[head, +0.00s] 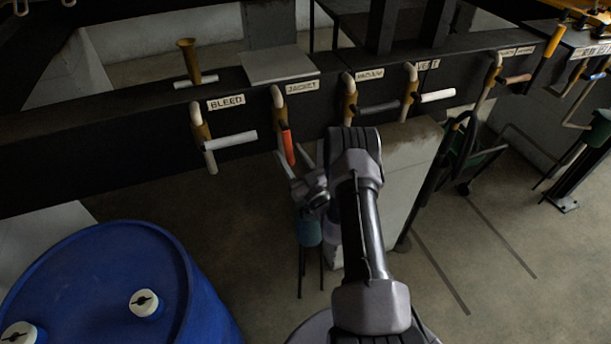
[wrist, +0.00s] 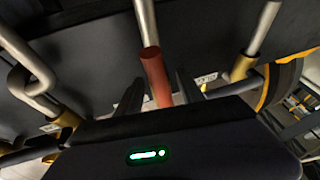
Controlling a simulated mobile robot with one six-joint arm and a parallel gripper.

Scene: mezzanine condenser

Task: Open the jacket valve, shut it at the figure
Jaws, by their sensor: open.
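The jacket valve is a brass-coloured valve on a pale bent pipe under the JACKET label (head: 302,87). Its red lever (head: 287,147) hangs down, slightly tilted. In the wrist view the red lever (wrist: 155,76) shows between the two dark fingers of my gripper (wrist: 160,92), with gaps on both sides. My gripper (head: 298,163) is open at the lever's lower end in the head view. I cannot tell whether a finger touches it. No readable figure shows in either view.
The bleed valve's white lever (head: 230,141) is close on the left. A dark lever (head: 380,107) and the vent valve's white lever (head: 438,96) are on the right. A blue drum (head: 110,270) stands at lower left. A pale block (head: 410,160) stands behind my arm.

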